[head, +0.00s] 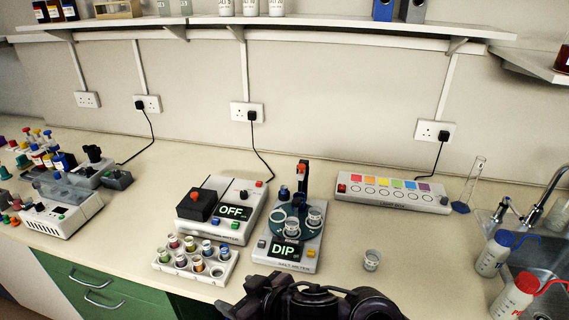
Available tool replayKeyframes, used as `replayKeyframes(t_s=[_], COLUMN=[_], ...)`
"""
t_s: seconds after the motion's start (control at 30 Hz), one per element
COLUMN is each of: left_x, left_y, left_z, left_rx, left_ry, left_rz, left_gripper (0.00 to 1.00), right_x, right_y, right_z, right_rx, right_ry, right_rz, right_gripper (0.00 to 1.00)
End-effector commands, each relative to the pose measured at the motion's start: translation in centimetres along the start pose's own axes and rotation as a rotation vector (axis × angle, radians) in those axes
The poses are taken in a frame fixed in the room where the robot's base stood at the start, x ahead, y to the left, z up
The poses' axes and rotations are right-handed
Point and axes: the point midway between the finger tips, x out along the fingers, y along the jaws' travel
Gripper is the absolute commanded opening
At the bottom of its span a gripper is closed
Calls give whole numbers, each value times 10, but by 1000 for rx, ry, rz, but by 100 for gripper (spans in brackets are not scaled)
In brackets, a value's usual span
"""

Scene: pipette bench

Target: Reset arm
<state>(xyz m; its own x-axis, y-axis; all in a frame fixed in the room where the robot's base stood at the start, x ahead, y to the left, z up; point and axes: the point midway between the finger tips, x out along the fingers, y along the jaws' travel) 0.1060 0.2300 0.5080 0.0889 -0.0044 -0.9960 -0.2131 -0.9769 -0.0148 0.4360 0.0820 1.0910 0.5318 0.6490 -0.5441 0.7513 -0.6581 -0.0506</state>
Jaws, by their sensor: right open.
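My right gripper (242,301) is at the bottom edge of the head view, dark and partly cut off by the frame. It is open, and I see nothing held in it. It is low in front of the bench, below the sample rack (184,275) and the device reading DIP (283,262). My left gripper is not in view.
A small white cup (371,260) stands alone on the bench (420,240). A device reading OFF (232,228) stands behind the rack. A light box (392,193) lies at the back. Wash bottles (493,255) stand by the sink at right.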

Motion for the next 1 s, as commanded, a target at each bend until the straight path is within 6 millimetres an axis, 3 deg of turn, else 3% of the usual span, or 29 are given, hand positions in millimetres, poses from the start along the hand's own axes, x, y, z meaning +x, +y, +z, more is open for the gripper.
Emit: replayKeyframes(t_s=[0.17, 0.3, 0.4, 0.6, 0.87, 1.0], left_x=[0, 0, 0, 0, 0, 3], left_y=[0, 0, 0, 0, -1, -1], left_z=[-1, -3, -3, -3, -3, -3], left_rx=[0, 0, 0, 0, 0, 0], left_ry=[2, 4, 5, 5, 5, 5], left_rz=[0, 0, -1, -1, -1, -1], left_gripper=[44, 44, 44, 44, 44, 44], right_x=[-30, -64, -89, -133, -185, -157], right_y=[37, 77, 95, 108, 101, 110], right_z=[11, 58, 98, 166, 234, 264], right_rx=[130, 241, 308, 408, 510, 510], right_ry=[-3, -128, -240, -439, -653, -672], right_rz=[188, 338, 407, 472, 491, 483], right_gripper=[59, 59, 59, 59, 59, 59])
